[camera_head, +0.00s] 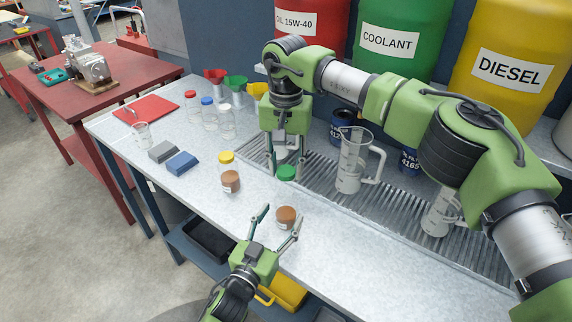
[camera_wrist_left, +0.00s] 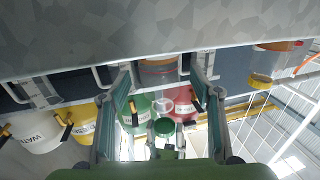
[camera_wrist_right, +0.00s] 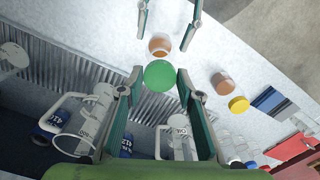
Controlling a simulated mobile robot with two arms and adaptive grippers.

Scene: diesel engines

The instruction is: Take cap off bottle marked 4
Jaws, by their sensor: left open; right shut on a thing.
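A small bottle of brown liquid (camera_head: 286,218) stands on the bench near its front edge, with no cap seen on it. It also shows at the top of the left wrist view (camera_wrist_left: 160,68). My left gripper (camera_head: 281,212) is open, with one finger on each side of this bottle. My right gripper (camera_head: 286,172) is shut on a green cap (camera_wrist_right: 160,75) and holds it above and behind the bottle, apart from it. A similar bottle with a yellow cap (camera_head: 227,157) stands to the left. I cannot read a number on either bottle.
A clear jug (camera_head: 355,165) stands on the ribbed tray (camera_head: 320,183), right of my right gripper. Drums stand behind. Bench space between the blocks and the bottles is free.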

